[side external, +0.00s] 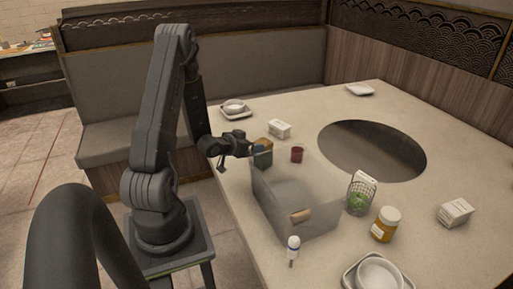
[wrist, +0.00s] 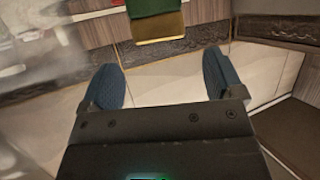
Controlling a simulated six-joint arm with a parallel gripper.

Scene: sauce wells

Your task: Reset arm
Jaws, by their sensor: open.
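My gripper (side external: 236,150) is at the left edge of the table, beside the back left corner of a translucent bin. In the wrist view my gripper (wrist: 167,88) shows two blue-padded fingers spread wide, with nothing between them. A green and tan box (side external: 263,153) stands by the bin's back left corner, just right of my gripper. Part of a green block with a tan edge, probably the same box, shows in the wrist view (wrist: 157,22), beyond the fingers. I cannot tell whether the box touches my gripper.
The translucent bin (side external: 318,225) holds a dark red cup (side external: 297,154) and a tan block (side external: 300,216). Around it are a white-capped bottle (side external: 292,249), a wire basket (side external: 360,196), an orange jar (side external: 385,226) and white cartons (side external: 455,212). The table has a round dark recess (side external: 372,150).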

